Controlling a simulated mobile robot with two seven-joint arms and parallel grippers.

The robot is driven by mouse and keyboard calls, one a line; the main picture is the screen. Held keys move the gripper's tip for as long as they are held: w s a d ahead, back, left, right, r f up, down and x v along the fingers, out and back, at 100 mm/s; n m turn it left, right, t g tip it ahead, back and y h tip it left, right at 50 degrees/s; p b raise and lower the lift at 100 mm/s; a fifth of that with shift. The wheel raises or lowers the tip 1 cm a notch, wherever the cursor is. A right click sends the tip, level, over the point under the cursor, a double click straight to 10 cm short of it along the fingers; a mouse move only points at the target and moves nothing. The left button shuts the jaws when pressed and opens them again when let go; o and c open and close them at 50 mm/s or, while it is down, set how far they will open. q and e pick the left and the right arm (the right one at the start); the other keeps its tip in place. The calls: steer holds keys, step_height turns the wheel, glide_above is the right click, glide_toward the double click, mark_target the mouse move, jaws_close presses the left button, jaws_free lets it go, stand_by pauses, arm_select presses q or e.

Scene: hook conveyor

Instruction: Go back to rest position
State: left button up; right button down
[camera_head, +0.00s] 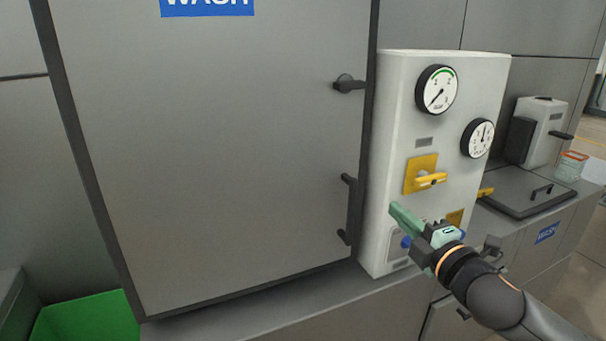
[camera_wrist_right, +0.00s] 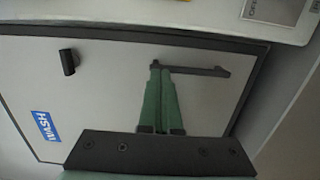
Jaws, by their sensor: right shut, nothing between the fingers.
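My right gripper (camera_head: 394,209) reaches in from the lower right in the head view, in front of the lower part of the white control box (camera_head: 398,95). Its green fingers are shut and empty. In the right wrist view the closed fingers (camera_wrist_right: 156,68) point at a grey door with a blue WASH label (camera_wrist_right: 45,126), a dark latch (camera_wrist_right: 68,62) and a dark bar handle (camera_wrist_right: 200,71). The fingertips overlap one end of the handle in the picture; I cannot tell whether they touch it. My left gripper is not in view.
The large grey WASH door (camera_head: 230,150) has a knob (camera_head: 347,84) and a bar handle (camera_head: 349,210). The box carries two gauges (camera_head: 436,90), a yellow lever (camera_head: 430,180) and a blue button (camera_head: 406,242). A green bin (camera_head: 85,320) stands lower left. A hatch (camera_head: 515,190) lies at right.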

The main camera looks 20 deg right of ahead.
steer(key=s+a+f+m+g+p, duration=0.15)
steer(key=f+m, duration=0.25)
steer(key=f, duration=0.6)
steer(key=s+a+f+m+g+p, duration=0.1)
steer(key=s+f+m+g+p, duration=0.15)
steer(key=f, duration=0.85)
steer(key=s+a+f+m+g+y+p, duration=0.2)
steer(key=s+a+f+m, duration=0.7)
steer(key=s+a+f, duration=0.5)
steer(key=a+f+g+y, duration=0.1)
steer(key=a+g, duration=0.1)
steer(key=a, duration=0.1)
steer(key=shift+s+g, duration=0.35)
steer(key=shift+g, duration=0.05)
